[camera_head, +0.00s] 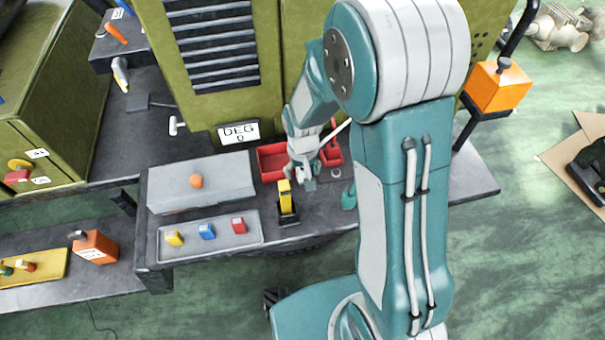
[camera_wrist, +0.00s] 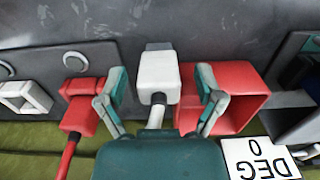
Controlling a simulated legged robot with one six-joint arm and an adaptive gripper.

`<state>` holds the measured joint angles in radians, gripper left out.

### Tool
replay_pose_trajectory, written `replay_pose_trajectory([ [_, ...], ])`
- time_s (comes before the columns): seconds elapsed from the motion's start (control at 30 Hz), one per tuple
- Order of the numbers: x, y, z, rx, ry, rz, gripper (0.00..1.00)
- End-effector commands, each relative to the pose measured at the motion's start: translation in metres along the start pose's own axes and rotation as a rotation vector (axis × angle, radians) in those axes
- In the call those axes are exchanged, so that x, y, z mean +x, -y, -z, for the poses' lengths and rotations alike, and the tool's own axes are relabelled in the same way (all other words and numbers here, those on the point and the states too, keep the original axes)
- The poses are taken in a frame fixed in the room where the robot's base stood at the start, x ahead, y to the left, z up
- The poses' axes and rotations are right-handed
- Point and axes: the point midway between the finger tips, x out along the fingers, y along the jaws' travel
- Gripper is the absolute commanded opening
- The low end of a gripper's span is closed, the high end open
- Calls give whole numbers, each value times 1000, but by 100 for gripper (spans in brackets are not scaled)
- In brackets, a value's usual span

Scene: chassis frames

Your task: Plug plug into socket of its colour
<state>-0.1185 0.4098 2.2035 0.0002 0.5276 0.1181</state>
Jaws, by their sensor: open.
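In the wrist view, a white plug (camera_wrist: 157,75) with a dark neck and white cable lies between the fingers of my gripper (camera_wrist: 160,82). The fingers are open, with a gap on each side of it. A red plug-like block (camera_wrist: 80,112) with a red cable is to the left. A white hollow square piece (camera_wrist: 25,97), perhaps a socket, is at the far left. A red open box (camera_wrist: 238,90) stands close on the right. In the head view, my gripper (camera_head: 304,178) is low over the bench, beside the red box (camera_head: 268,165); the plug is not clear there.
A grey tray (camera_head: 210,244) holds yellow, blue and red blocks. A black-and-yellow piece (camera_head: 286,205) stands just left of my gripper. The green cabinet with the DEG 0 sign (camera_head: 238,132) rises behind. A teal item (camera_head: 349,197) lies to the right.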

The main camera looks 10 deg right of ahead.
Motion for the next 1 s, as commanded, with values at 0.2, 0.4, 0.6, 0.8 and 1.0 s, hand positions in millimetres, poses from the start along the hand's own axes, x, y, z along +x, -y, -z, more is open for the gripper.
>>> replay_pose_trajectory([
  [0.2,0,0,0,0,0,0,37],
  [0.4,0,0,0,0,1,0,0],
  [0.6,0,0,0,0,1,0,0],
  [0.8,-10,0,1,0,-2,0,0],
  [1.0,-37,0,-3,0,-3,0,0],
])
